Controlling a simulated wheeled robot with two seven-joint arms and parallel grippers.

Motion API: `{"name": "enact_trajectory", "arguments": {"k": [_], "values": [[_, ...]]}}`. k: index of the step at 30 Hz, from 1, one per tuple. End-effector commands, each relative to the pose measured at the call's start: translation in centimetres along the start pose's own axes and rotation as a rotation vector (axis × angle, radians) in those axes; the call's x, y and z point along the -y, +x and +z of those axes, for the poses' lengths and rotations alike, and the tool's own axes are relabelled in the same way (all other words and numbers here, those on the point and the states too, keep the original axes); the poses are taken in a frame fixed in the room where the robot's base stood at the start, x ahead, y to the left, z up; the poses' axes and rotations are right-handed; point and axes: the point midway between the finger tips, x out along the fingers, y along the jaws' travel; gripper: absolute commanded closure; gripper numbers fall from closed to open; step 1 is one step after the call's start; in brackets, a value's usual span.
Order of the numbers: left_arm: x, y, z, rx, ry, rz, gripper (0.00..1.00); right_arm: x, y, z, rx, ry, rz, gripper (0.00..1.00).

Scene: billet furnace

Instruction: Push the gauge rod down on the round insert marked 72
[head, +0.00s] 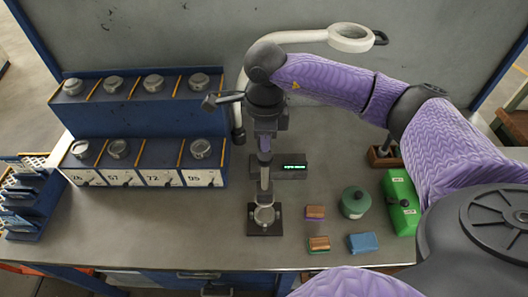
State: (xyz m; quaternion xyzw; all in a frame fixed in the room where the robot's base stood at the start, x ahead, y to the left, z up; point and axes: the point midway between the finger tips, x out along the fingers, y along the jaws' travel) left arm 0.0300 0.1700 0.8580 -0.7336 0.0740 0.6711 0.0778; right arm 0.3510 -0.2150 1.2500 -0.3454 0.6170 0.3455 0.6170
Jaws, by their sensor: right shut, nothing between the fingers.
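The gauge stand (252,222) is on the bench at centre, its dark base bearing a round metal insert (265,214). I cannot read a number on this insert. The gauge rod (265,180) stands upright above it, and a small display with green digits (290,167) is beside the rod. My right gripper (265,148) is shut and empty, pointing down directly over the rod's top; whether it touches the rod I cannot tell. The rack slot labelled 72 (154,179) shows no insert. My left gripper is not in view.
The blue rack (135,115) at left holds several round inserts. Right of the stand are small coloured blocks (362,243), a green round container (354,202) and a green box (400,203). A white magnifier lamp (350,36) arches behind. The front-left bench is clear.

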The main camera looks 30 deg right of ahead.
Motion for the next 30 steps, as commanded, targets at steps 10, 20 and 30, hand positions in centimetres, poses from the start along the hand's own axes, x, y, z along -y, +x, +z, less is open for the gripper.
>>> {"name": "enact_trajectory", "arguments": {"k": [10, 20, 30], "values": [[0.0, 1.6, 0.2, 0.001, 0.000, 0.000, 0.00, 0.0, 1.8, 0.0, -0.001, 0.000, 0.000, 1.00], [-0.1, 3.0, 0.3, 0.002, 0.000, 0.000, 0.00, 0.0, 3.4, 0.0, 0.000, 0.000, 0.000, 1.00], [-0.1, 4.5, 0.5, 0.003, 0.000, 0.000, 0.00, 0.0, 5.1, 0.0, 0.000, 0.000, 0.000, 1.00]]}}
